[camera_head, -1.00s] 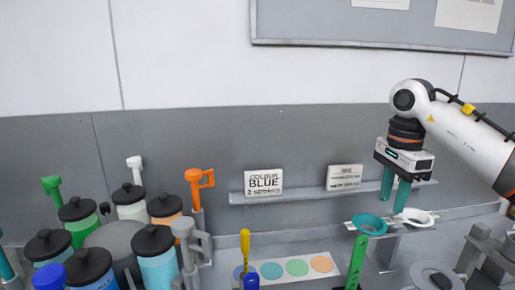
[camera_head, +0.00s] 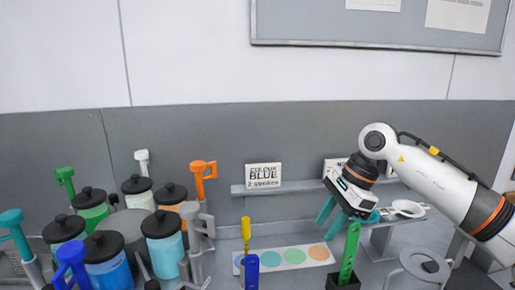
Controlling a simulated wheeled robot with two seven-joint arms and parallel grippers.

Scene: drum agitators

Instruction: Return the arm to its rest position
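My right arm (camera_head: 430,185) comes in from the right side. Its gripper (camera_head: 334,222) has two teal fingers pointing down, with a gap between them and nothing seen held. It hangs just above and behind the upright green perforated strip (camera_head: 350,252) in its black base. The fingertips are partly hidden near the strip. My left arm and gripper are not in view.
Black-lidded jars (camera_head: 162,240) with coloured agitator handles (camera_head: 200,175) cluster at the left. A palette of coloured discs (camera_head: 283,258) and a round-ringed stand (camera_head: 408,208) are nearby.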

